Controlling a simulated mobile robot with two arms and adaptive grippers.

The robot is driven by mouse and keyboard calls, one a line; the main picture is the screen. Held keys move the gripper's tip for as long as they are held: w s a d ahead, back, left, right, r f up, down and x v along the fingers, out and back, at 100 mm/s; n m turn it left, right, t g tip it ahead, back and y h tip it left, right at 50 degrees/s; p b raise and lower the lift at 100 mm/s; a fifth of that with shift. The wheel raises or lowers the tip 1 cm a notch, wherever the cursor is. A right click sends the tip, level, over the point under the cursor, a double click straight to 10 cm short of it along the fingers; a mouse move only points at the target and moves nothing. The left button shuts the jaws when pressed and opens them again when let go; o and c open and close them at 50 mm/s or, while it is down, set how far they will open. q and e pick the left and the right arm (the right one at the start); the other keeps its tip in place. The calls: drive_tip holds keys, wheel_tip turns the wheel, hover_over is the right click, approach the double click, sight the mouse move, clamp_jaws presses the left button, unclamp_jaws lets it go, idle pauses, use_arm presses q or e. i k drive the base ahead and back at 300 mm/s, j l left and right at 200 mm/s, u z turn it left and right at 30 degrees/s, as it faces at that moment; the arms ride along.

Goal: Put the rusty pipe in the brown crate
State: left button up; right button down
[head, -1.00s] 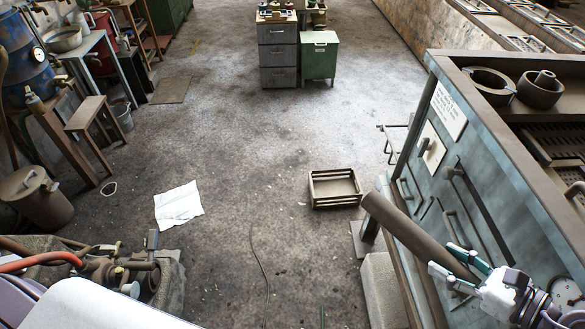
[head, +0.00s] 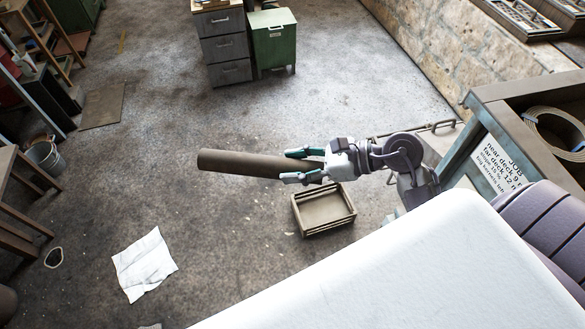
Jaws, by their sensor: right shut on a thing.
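The rusty pipe (head: 243,164) is a long dark brown tube held out level in the head view, pointing left. My right gripper (head: 308,165) is shut on the pipe's right end, with the rest of the pipe sticking out beyond the fingers. The brown crate (head: 324,226) is a slatted open box on the floor, below and to the right of the pipe in the picture. The part of its inside that shows looks empty. The pipe is up in the air, apart from the crate. My left gripper is not in view.
A white sheet (head: 144,264) lies on the floor at the lower left. A grey drawer cabinet (head: 225,48) and a green cabinet (head: 274,44) stand at the back. A blue-grey bench with a sign (head: 497,165) stands at the right. The floor around the crate's left is clear.

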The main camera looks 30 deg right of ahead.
sight(323, 211)
drive_tip(key=i+j, duration=0.1)
drive_tip(key=i, duration=0.6)
drive_tip(key=i+j+u, duration=0.1)
drive_tip(key=i, duration=0.55)
drive_tip(key=i+z, duration=0.2)
drive_tip(key=z, duration=0.2)
drive_tip(key=i+j+z, duration=0.2)
drive_tip(key=z, duration=0.25)
drive_tip(key=i+j+z, duration=0.15)
drive_tip(key=z, duration=0.25)
drive_tip(key=i+j+z, duration=0.2)
drive_tip(key=z, duration=0.2)
drive_tip(key=j, duration=0.1)
